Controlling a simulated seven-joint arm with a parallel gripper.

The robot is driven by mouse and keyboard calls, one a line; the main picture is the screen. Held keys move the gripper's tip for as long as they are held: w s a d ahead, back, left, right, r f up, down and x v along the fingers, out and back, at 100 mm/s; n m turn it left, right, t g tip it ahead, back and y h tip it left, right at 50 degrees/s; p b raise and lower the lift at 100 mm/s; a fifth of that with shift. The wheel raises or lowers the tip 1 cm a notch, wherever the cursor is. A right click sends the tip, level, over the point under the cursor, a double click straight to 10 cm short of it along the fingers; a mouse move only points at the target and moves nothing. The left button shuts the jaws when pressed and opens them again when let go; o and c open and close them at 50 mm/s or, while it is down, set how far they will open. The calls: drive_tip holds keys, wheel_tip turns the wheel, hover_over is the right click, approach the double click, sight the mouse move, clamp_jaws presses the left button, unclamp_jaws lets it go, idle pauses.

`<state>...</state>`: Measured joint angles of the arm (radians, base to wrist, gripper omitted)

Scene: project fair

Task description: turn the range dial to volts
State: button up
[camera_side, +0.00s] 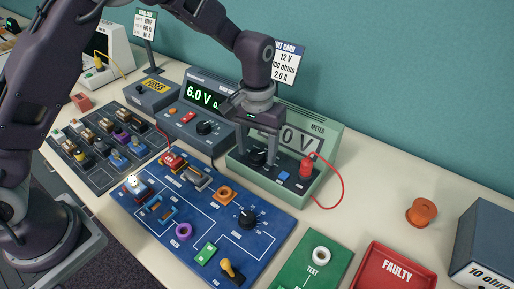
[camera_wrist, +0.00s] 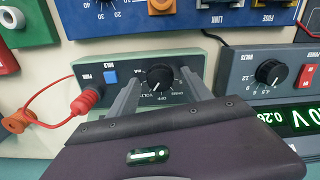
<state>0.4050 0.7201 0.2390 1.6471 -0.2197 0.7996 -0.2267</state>
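The green meter (camera_side: 238,160) stands on the table behind the blue circuit board. Its range dial (camera_side: 257,157) is a black round knob on the sloping front panel. In the wrist view the dial (camera_wrist: 158,77) shows near the middle, with printed range words including VOLTS and OFF around it. A small white pointer mark shows on the knob; I cannot tell surely which word it meets. My gripper (camera_side: 256,146) points down over the meter, its two fingers apart, one on each side of the dial. In the wrist view the fingers of my gripper (camera_wrist: 159,82) show a gap to the knob.
A red plug (camera_side: 306,167) with a looping red cable (camera_side: 341,185) sits right of the dial, beside a blue button (camera_side: 283,176). A grey power supply (camera_side: 180,122) stands close on the left. The blue circuit board (camera_side: 165,222) lies in front.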

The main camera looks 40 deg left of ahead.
sight(257, 154)
wheel_tip(257, 154, up, 7)
drive_tip(key=shift+r, duration=0.1)
idle(0.4)
drive_tip(key=s+a+r+t+h, duration=0.1)
drive_tip(key=s+a+r, duration=0.2)
drive_tip(key=s+r, duration=0.3)
drive_tip(key=s+a+r+t, duration=0.2)
drive_tip(key=s+a+r, duration=0.25)
drive_tip(key=r, duration=0.25)
drive_tip(key=s+a+f+m+t+y, duration=0.1)
drive_tip(key=s+a+t, duration=0.1)
drive_tip(key=s, duration=1.4)
drive_tip(key=shift+s+a+m+t, duration=0.15)
drive_tip(key=shift+a+m+t, duration=0.2)
drive_tip(key=shift+a, duration=0.35)
